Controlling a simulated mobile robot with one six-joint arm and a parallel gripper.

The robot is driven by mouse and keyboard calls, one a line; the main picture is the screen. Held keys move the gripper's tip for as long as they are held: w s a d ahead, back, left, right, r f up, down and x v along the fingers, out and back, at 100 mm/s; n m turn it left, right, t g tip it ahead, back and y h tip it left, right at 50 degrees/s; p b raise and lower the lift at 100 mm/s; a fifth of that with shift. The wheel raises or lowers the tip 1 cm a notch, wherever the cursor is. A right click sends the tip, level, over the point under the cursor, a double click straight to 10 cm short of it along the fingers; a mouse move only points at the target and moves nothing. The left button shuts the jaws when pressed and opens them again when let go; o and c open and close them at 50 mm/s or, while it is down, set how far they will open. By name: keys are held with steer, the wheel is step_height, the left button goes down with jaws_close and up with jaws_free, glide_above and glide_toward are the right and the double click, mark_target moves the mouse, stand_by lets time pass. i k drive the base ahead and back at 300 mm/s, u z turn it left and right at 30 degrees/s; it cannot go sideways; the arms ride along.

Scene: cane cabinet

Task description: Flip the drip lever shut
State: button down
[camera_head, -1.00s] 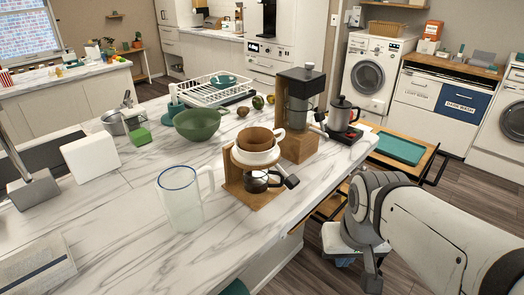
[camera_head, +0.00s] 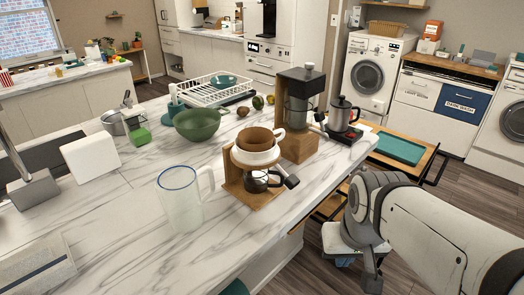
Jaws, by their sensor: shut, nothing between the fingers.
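A pour-over dripper (camera_head: 257,157) with a brown filter in its white cone sits on a wooden stand (camera_head: 232,182) near the counter's right edge. A small glass carafe (camera_head: 256,182) with dark contents stands under the cone. A dark, blocky handle-like part (camera_head: 291,181) sticks out at the right of the carafe. I cannot tell for sure which part is the drip lever or how it is set. My gripper (camera_head: 372,284) hangs low at the right, beyond the counter edge, pointing down. It is shut and empty, well apart from the dripper.
A clear pitcher (camera_head: 180,200) stands left of the dripper. A coffee grinder (camera_head: 300,95) and a kettle (camera_head: 342,112) stand behind it. A green bowl (camera_head: 197,125) and dish rack (camera_head: 217,91) are farther back. A low cart (camera_head: 350,178) stands behind my arm.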

mark_target(290, 181)
steer(key=z, duration=0.3)
steer(key=k, duration=0.95)
steer(key=u, duration=0.4)
steer(key=i, duration=0.5)
steer(key=z, duration=0.05)
